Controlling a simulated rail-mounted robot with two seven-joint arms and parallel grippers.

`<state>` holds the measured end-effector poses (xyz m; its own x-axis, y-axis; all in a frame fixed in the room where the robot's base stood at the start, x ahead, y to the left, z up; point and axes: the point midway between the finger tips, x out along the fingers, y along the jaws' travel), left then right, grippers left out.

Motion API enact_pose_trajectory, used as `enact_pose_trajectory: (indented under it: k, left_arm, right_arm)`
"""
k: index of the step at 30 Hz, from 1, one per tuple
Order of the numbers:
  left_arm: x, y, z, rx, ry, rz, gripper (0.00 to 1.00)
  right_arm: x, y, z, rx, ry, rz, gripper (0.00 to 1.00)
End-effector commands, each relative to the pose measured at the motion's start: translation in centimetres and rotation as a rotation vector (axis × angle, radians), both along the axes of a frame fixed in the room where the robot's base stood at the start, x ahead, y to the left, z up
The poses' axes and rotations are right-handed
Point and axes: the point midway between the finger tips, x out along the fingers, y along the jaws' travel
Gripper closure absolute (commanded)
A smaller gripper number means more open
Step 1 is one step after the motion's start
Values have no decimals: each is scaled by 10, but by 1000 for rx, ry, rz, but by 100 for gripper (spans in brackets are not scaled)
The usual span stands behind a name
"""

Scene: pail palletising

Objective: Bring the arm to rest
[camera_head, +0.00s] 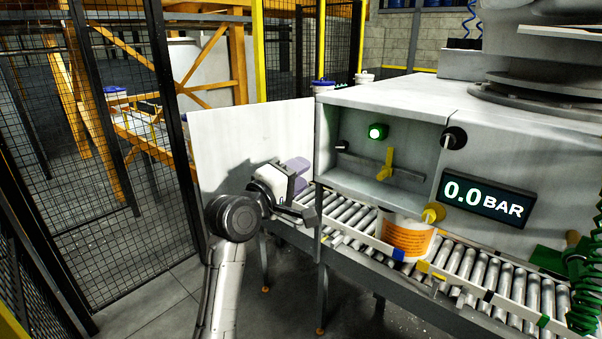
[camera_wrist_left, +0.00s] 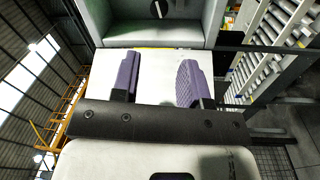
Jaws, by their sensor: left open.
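My left gripper (camera_head: 300,178) is at the end of my arm, in front of the open white cabinet door (camera_head: 225,140) and left of the cabinet opening. Its two purple-padded fingers stand well apart with nothing between them, as the left wrist view (camera_wrist_left: 158,78) shows. In that view, a pale flat surface lies behind the fingers and a grey recess with a dark knob (camera_wrist_left: 159,8) is beyond them. My right gripper is not in view.
A white pail with an orange label (camera_head: 408,238) stands on the roller conveyor (camera_head: 478,268). The cabinet holds a yellow handle (camera_head: 386,164) and a lit green lamp (camera_head: 377,132). A display (camera_head: 484,202) reads 0.0 BAR. Mesh fencing (camera_head: 75,130) stands left; floor is clear before it.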

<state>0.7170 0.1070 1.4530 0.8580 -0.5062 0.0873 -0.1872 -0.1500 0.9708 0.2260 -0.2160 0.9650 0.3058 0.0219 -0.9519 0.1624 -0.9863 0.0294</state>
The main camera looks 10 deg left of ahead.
Motion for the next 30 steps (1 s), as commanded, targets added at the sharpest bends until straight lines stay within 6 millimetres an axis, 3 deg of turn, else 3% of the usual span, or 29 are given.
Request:
enact_pose_trajectory:
  k: [5, 11, 14, 22, 26, 30]
  left_arm:
    - [0, -1, -2, 104, -46, 4, 59]
    - [-4, 0, -18, 444, -104, 9, 59]
    - [-18, 6, -12, 638, -165, 31, 59]
    - [-77, 34, 20, 1073, -318, 156, 59]
    - [-103, 52, -4, 1219, -305, 197, 59]
    - [-129, 68, -49, 1329, -244, 210, 59]
  right_arm:
    - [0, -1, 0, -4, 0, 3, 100]
    - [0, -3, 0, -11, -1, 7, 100]
    - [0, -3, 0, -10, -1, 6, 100]
    - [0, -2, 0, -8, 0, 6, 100]
    - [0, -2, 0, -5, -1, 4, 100]
    - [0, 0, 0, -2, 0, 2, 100]
